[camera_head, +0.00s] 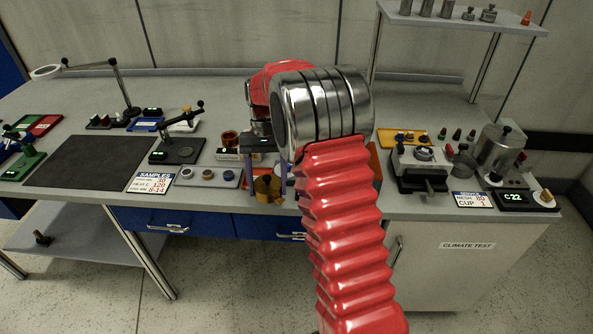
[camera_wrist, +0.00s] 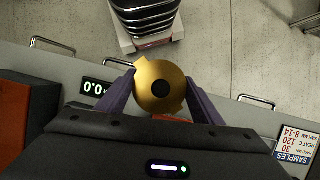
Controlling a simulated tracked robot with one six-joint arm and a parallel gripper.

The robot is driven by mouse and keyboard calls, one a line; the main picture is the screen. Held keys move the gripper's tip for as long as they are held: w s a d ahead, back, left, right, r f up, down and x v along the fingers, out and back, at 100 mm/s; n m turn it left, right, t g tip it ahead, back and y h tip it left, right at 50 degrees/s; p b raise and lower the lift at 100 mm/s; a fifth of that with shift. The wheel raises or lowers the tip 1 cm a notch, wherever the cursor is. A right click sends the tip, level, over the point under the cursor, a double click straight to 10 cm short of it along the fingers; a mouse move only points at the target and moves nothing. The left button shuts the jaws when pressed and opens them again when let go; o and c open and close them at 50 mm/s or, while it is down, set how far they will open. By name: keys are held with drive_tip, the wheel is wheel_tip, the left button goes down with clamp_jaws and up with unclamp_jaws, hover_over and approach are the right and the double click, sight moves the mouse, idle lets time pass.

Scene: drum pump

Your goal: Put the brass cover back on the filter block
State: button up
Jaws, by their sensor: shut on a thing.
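The brass cover (camera_wrist: 175,72), a round gold disc with a dark centre hole, is held between the purple fingers of my gripper (camera_wrist: 160,92) in the wrist view. In the head view the cover (camera_head: 267,188) hangs between the fingertips of my gripper (camera_head: 268,180), near the bench's front edge. My arm hides part of the bench just to its right. A grey metal block on a dark base (camera_head: 421,163) stands right of my arm and may be the filter block; I cannot tell for sure.
A silver drum (camera_head: 500,148) and a C22 display (camera_head: 513,200) stand at the right end. Left of my gripper are a grey tray with small round parts (camera_head: 208,177), a samples card (camera_head: 152,182) and a wide dark mat (camera_head: 88,162). A shelf (camera_head: 460,18) overhangs the back right.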

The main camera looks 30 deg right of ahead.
drive_tip(key=w+a+f+n+h, duration=0.1)
drive_tip(key=a+f+n, duration=0.1)
drive_tip(key=a+n, duration=0.2)
drive_tip(key=a, duration=0.3)
drive_tip(key=shift+w+a+f+n+g+h, duration=0.15)
drive_tip(key=shift+f+n+g+h, duration=0.15)
drive_tip(key=shift+n+h, duration=0.1)
